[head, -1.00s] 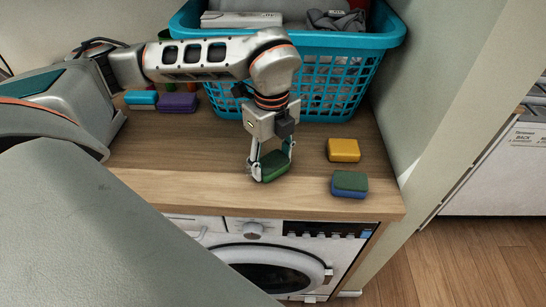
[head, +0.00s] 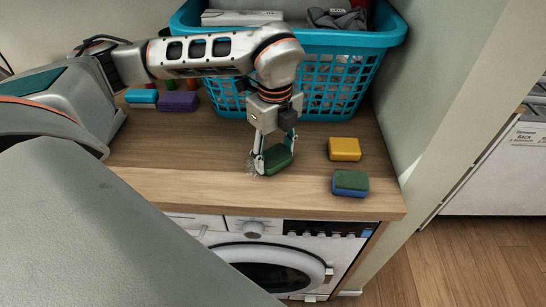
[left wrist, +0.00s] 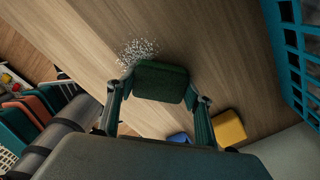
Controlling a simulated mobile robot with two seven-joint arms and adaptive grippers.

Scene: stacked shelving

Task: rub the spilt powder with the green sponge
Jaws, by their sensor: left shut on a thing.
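My left gripper (head: 273,164) is shut on a green sponge (head: 278,160) at or just above the wooden top. In the left wrist view the green sponge (left wrist: 161,82) sits between the two fingers. The spilt powder (head: 251,167) shows as a small pale patch just left of the sponge, partly hidden by a finger. In the left wrist view the powder (left wrist: 137,51) is a scatter of white grains beside the sponge's upper left edge. I cannot tell whether the sponge presses on the wood. My right gripper is not in view.
A yellow sponge (head: 344,149) and a green-and-blue sponge (head: 350,183) lie to the right. A teal basket (head: 340,75) stands behind. A purple sponge (head: 178,101) and a blue one (head: 141,97) lie back left. The wooden top (head: 180,160) ends above a white washing machine (head: 270,260).

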